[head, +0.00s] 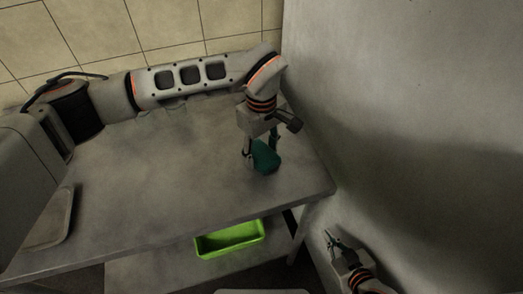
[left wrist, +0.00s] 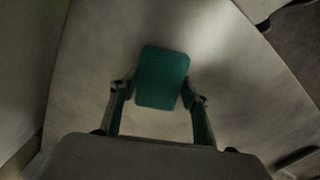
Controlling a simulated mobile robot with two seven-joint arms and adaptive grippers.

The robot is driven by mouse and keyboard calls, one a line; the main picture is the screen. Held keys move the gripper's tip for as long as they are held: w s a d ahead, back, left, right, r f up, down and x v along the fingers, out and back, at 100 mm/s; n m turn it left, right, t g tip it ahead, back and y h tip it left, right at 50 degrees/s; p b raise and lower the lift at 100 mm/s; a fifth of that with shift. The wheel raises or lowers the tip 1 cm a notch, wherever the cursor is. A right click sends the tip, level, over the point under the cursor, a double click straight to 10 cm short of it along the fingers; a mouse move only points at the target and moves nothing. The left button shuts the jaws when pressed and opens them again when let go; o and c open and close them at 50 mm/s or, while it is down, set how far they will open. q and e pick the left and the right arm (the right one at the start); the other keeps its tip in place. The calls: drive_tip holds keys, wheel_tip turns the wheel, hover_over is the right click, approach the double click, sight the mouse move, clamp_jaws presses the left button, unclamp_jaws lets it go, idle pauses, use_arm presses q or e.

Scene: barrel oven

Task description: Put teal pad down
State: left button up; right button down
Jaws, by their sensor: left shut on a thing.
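The teal pad (head: 266,156) is a small rounded block at the right part of the grey table (head: 150,190). In the left wrist view the teal pad (left wrist: 161,78) sits between the two fingers of my left gripper (left wrist: 160,98). My left gripper (head: 262,150) points down and is shut on the pad. The pad is at or just above the tabletop; I cannot tell whether it touches. My right gripper (head: 337,241) is low at the right, beyond the table's edge, with its fingers apart and nothing visible between them.
A bright green tray (head: 230,239) sits on the shelf below the table. A grey wall (head: 410,100) rises close to the table's right edge. A grey machine (head: 30,170) and a flat tray (head: 52,222) are at the left. The middle of the tabletop is clear.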

sight(262, 154)
use_arm(q)
drive_tip(key=shift+f, duration=0.15)
drive_tip(key=o, duration=1)
drive_tip(key=shift+r, duration=6.2)
drive_tip(key=shift+s, duration=0.1)
